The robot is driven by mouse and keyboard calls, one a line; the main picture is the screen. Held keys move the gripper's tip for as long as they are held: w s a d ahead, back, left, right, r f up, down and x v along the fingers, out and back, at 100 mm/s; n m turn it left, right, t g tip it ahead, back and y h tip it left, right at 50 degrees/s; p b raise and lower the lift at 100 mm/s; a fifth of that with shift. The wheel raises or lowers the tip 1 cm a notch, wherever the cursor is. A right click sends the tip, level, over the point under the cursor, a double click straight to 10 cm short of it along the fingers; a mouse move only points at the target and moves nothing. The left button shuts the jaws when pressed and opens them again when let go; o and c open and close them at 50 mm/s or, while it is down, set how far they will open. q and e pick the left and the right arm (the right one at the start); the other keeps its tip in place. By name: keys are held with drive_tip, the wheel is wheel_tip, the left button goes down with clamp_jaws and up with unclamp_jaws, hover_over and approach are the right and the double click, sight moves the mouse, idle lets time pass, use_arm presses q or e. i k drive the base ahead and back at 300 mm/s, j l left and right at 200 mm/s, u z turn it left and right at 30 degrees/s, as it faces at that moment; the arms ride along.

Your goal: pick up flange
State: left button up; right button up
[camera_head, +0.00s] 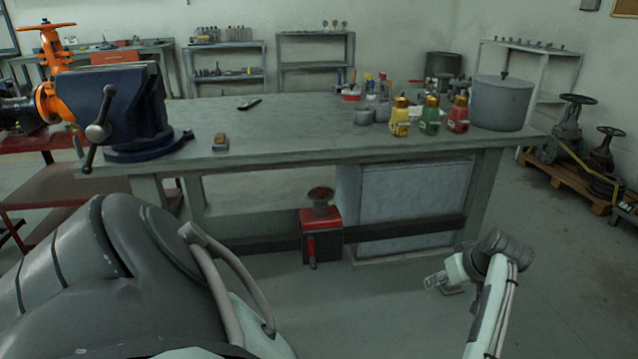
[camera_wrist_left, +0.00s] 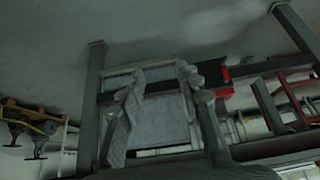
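An orange valve (camera_head: 56,45) with a handwheel stands at the left, partly behind the blue vise (camera_head: 115,105). A round orange flange-like end (camera_head: 46,102) shows beside the vise; I cannot tell whether it is a separate flange. My left gripper is outside the head view, and my own arm fills the lower left there. In the left wrist view, which looks upside down, my left gripper (camera_wrist_left: 162,78) is open and empty, with the bench's grey panel beyond its fingers. My right gripper (camera_head: 438,278) hangs in front of the bench, apart from everything; its opening is too small to judge.
The workbench (camera_head: 300,135) carries a small block (camera_head: 220,143), yellow, green and red bottles (camera_head: 429,115) and a grey pot (camera_head: 502,103). A red tool (camera_head: 321,228) stands below it. A pallet (camera_head: 568,182) with valves is at right. The floor in front is clear.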

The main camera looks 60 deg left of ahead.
sight(320, 195)
drive_tip(key=j, duration=0.6)
drive_tip(key=k+j, duration=0.1)
drive_tip(key=j, duration=1.05)
drive_tip(key=i+j, duration=0.1)
drive_tip(key=j, duration=0.5)
